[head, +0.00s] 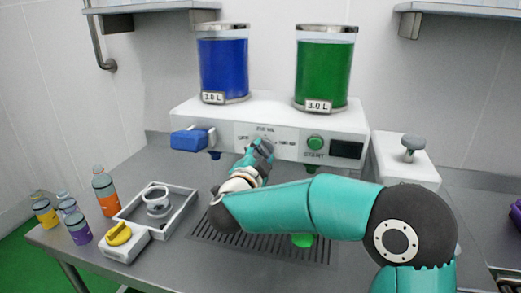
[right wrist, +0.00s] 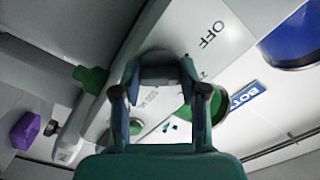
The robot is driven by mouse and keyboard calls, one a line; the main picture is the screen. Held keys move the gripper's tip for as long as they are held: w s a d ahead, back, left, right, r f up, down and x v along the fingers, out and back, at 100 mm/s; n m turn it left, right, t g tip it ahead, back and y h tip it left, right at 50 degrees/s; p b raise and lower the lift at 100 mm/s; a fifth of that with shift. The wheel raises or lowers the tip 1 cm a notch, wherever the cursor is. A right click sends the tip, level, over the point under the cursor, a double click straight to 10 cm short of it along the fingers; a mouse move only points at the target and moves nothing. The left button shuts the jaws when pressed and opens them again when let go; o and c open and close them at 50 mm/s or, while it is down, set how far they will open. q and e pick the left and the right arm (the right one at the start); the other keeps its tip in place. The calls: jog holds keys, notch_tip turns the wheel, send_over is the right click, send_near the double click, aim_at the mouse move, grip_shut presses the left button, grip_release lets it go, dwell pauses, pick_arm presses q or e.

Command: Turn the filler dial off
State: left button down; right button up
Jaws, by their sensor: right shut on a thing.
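The filler machine (head: 225,112) has a white front panel with a dial plate (head: 245,130) in the middle. My right gripper (head: 262,146) reaches up to this plate and covers the dial in the head view. I cannot tell exactly where the dial points. My left gripper is not in view.
A blue tank (head: 223,65) and a green tank (head: 323,70) stand on the machine. A green start button (head: 315,143) and dark display (head: 346,150) sit right of the dial. A tray (head: 185,207), yellow-knobbed block (head: 124,245) and several bottles stand at left.

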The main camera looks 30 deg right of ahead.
jog(key=n+p, duration=0.1)
jog(key=n, duration=0.2)
jog(key=shift+f, duration=0.1)
jog(key=shift+f+n+p, duration=0.1)
jog(key=shift+n+p, duration=0.4)
jog(key=shift+n, duration=0.3)
jog(key=shift+f, duration=0.1)
jog(key=o, duration=1.1)
jog(key=shift+w+d, duration=0.1)
jog(key=shift+o, duration=0.2)
